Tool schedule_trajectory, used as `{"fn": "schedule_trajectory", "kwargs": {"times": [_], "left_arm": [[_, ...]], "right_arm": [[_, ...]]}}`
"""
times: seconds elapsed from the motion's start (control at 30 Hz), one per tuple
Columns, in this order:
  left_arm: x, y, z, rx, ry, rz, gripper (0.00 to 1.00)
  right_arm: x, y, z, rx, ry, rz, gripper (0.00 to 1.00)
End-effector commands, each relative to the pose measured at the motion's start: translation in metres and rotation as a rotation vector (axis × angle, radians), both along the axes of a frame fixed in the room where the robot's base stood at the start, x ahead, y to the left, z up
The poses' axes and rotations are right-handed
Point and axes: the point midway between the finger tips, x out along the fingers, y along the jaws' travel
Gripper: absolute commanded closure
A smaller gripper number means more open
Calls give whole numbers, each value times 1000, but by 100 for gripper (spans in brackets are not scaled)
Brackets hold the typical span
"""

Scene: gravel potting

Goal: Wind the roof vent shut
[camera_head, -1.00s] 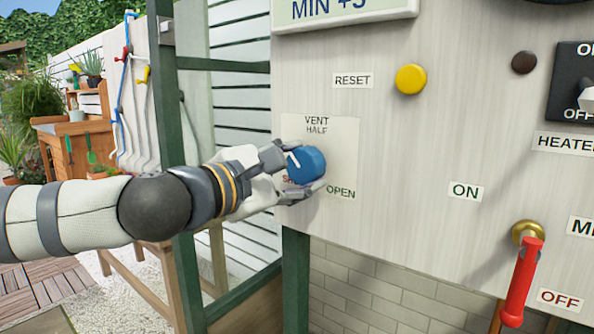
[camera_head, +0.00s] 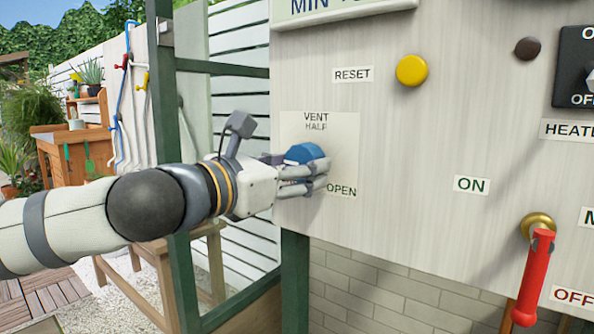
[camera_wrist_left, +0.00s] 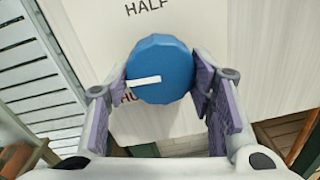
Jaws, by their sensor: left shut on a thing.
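The blue vent knob (camera_head: 304,153) sits on a pale plate marked VENT HALF and OPEN on the wall panel. My left gripper (camera_head: 308,172) is shut on the knob, with one finger across its lower side in the head view. In the left wrist view the knob (camera_wrist_left: 165,62) lies between the two fingers (camera_wrist_left: 163,92). Its white pointer (camera_wrist_left: 144,80) points left, just above a red label that is mostly hidden. HALF is above the knob. My right gripper is not in view.
A yellow RESET button (camera_head: 411,70) is to the upper right of the knob. A red lever (camera_head: 532,280) hangs between ON and OFF labels at the lower right. A black heater switch (camera_head: 578,75) is at the right edge. A green post (camera_head: 168,190) stands behind my arm.

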Motion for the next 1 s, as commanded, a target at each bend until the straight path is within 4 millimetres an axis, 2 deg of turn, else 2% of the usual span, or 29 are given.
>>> {"fn": "schedule_trajectory", "kwargs": {"times": [0.7, 0.73, 0.8, 1.0], "left_arm": [[0, 0, 0, -57, 41, 1, 79], [0, 0, 0, -56, 41, 1, 47], [0, 0, 0, -56, 41, 1, 31], [0, 0, 0, -54, 39, 1, 31]], "right_arm": [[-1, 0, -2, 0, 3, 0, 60], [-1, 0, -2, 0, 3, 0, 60], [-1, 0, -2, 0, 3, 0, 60], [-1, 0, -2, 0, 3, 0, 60]]}}
